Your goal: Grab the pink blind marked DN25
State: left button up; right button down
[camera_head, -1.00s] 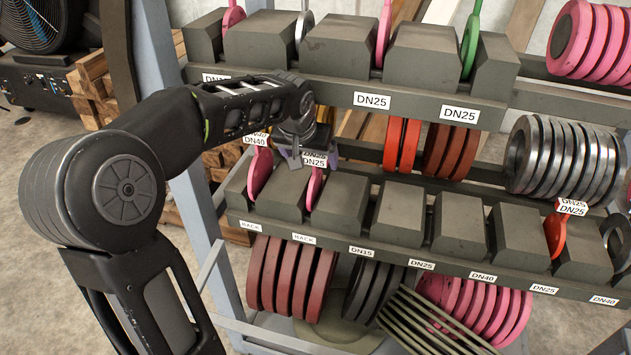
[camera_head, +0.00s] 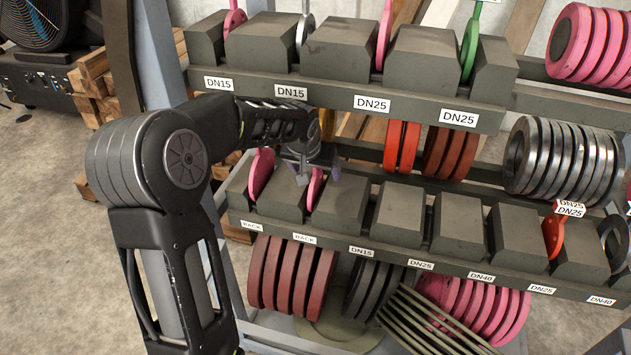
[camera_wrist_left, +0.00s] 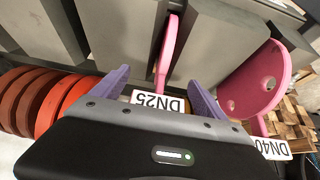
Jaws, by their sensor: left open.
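The pink blind with the DN25 tag (camera_wrist_left: 167,50) stands edge-on in a slot between grey blocks in the left wrist view. Its DN25 tag (camera_wrist_left: 158,101) lies between my two purple fingers. In the head view the same blind (camera_head: 316,190) shows partly below my left gripper (camera_head: 318,172), which hides its tag. In the wrist view my left gripper (camera_wrist_left: 160,90) is open, one finger on each side of the tag end, with gaps visible. A pink blind tagged DN40 (camera_wrist_left: 262,85) stands beside it; it also shows in the head view (camera_head: 261,173). My right gripper is not in view.
The lower rack rail (camera_head: 390,258) carries grey blocks and an orange blind (camera_head: 553,236) farther right. The upper rail (camera_head: 340,95) runs above my gripper. Orange-red discs (camera_head: 402,145) and steel rings (camera_head: 560,160) sit behind. Red discs (camera_wrist_left: 40,100) show in the wrist view.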

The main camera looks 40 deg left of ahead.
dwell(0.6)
pick_arm(q)
grip_shut()
dwell(0.8)
jog(key=shift+w+r, duration=0.1)
